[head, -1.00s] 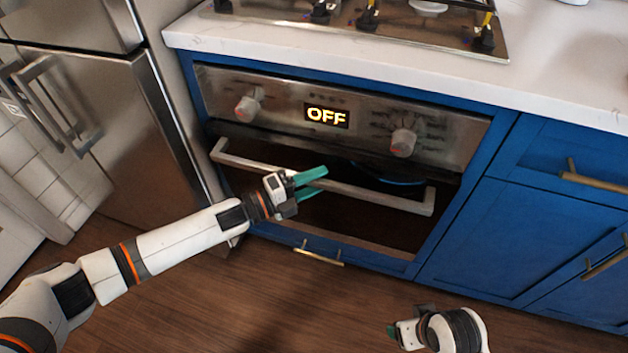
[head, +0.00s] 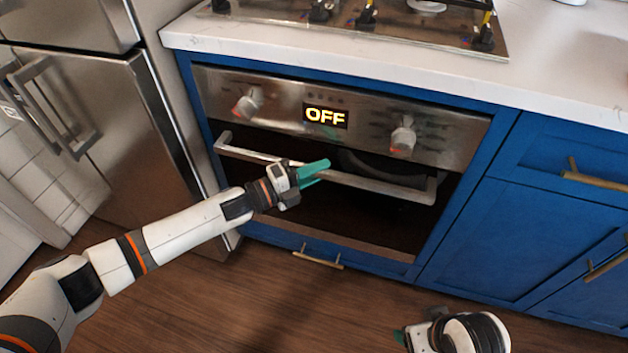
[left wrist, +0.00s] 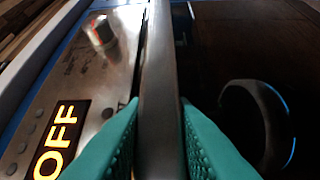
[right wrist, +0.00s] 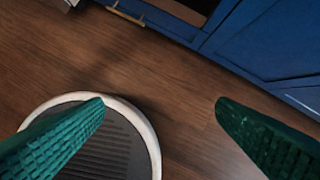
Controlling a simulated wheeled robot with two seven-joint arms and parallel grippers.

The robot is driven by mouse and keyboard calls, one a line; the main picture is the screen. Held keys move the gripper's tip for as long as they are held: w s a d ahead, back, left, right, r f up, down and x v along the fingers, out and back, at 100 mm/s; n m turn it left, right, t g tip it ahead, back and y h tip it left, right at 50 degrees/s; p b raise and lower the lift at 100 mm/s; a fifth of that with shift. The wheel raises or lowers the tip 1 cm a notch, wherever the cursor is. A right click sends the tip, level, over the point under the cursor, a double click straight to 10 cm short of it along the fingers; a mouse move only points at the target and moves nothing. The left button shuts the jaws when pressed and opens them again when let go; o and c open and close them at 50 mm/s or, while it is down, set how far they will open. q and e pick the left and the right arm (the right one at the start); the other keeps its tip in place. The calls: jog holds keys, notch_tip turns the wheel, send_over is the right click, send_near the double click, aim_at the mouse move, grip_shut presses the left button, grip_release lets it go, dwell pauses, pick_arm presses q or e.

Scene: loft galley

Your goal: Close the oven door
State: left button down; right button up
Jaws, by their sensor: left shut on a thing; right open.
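The oven (head: 315,120) is set in blue cabinetry, with two knobs and a display reading OFF. Its door handle (head: 395,188) is a metal bar below the control panel. The door's dark front (head: 350,218) shows below the bar; how far it stands open is hard to tell. My left gripper (head: 312,172) is shut on the handle near its middle; in the left wrist view the handle (left wrist: 160,80) lies between the teal fingers. My right gripper (right wrist: 160,104) is open and empty, low over the floor at the bottom of the head view.
A steel fridge (head: 125,130) stands left of the oven. A white counter (head: 350,60) with a gas hob (head: 400,25) lies above it. Blue cabinets (head: 500,230) with brass handles are on the right. The wooden floor (head: 270,300) in front is clear.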

pick_arm(q)
jog(key=shift+w+r, duration=0.2)
jog(key=shift+w, duration=0.05)
pick_arm(e)
jog(key=shift+s+r, duration=0.15)
jog(key=shift+r, duration=0.05)
pick_arm(q)
jog(key=c, duration=1.4)
grip_release()
jog(key=shift+w, duration=0.1)
jog(key=shift+o, duration=0.8)
jog(key=shift+d+f, duration=0.1)
jog(key=shift+f, duration=0.05)
pick_arm(e)
jog(key=shift+f, duration=0.1)
pick_arm(q)
jog(key=shift+s+a, duration=0.2)
jog(key=shift+a, duration=0.1)
jog(key=p+v, duration=0.1)
jog(key=v, duration=1)
pick_arm(e)
jog(key=x, duration=0.4)
jog(key=shift+f, duration=0.1)
